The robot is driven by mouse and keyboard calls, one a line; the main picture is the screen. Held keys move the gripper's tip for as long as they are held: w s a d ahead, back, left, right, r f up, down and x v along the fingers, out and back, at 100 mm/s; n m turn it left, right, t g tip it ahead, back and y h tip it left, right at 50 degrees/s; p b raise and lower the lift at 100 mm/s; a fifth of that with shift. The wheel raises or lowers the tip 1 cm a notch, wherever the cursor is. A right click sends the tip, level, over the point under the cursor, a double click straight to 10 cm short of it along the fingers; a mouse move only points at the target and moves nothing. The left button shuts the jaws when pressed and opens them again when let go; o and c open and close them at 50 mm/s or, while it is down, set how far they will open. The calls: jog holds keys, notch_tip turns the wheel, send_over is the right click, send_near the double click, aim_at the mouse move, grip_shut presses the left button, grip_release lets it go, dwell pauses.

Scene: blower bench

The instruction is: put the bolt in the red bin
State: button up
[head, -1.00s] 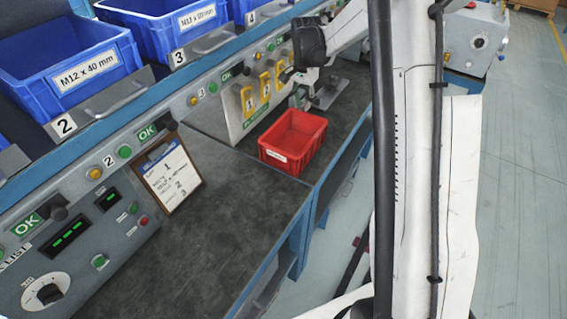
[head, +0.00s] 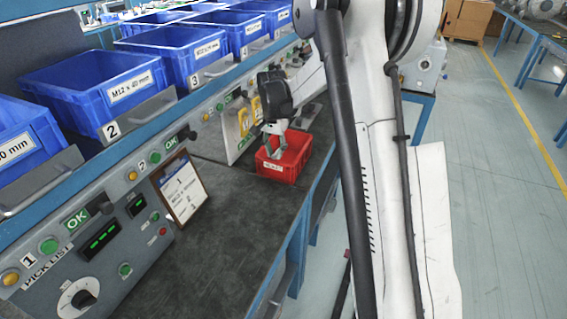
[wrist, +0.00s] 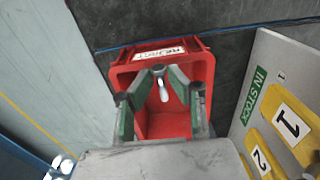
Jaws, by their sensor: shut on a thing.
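The red bin (head: 294,160) sits on the dark bench top, with a white label on its side. It also shows in the wrist view (wrist: 160,126), open towards the camera. My gripper (head: 273,148) is over the bin in the head view, with its fingers pointing down. In the wrist view my gripper (wrist: 160,72) is shut on a small pale bolt (wrist: 163,93), which hangs at the fingertips against the bin's interior. The bolt is too small to make out in the head view. The fingers hide part of the bin; its floor shows no other object.
Blue bins (head: 100,75) with size labels line the shelf at left. A clipboard (head: 180,188) leans on the control panel. Yellow numbered tags (wrist: 293,126) are on the panel beside the red bin. The bench front is clear.

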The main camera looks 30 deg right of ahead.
jog(key=w+d+f, duration=0.1)
jog(key=d, duration=0.1)
jog(key=w+d+f, duration=0.2)
jog(key=w+d+f+b, duration=0.1)
jog(key=shift+w+d+f, duration=0.3)
jog(key=shift+w+d, duration=0.1)
jog(key=shift+f+b, duration=0.75)
jog(key=shift+f, duration=1.25)
jog(key=shift+f, duration=0.15)
jog(key=o, duration=0.8)
jog(key=shift+o, duration=0.2)
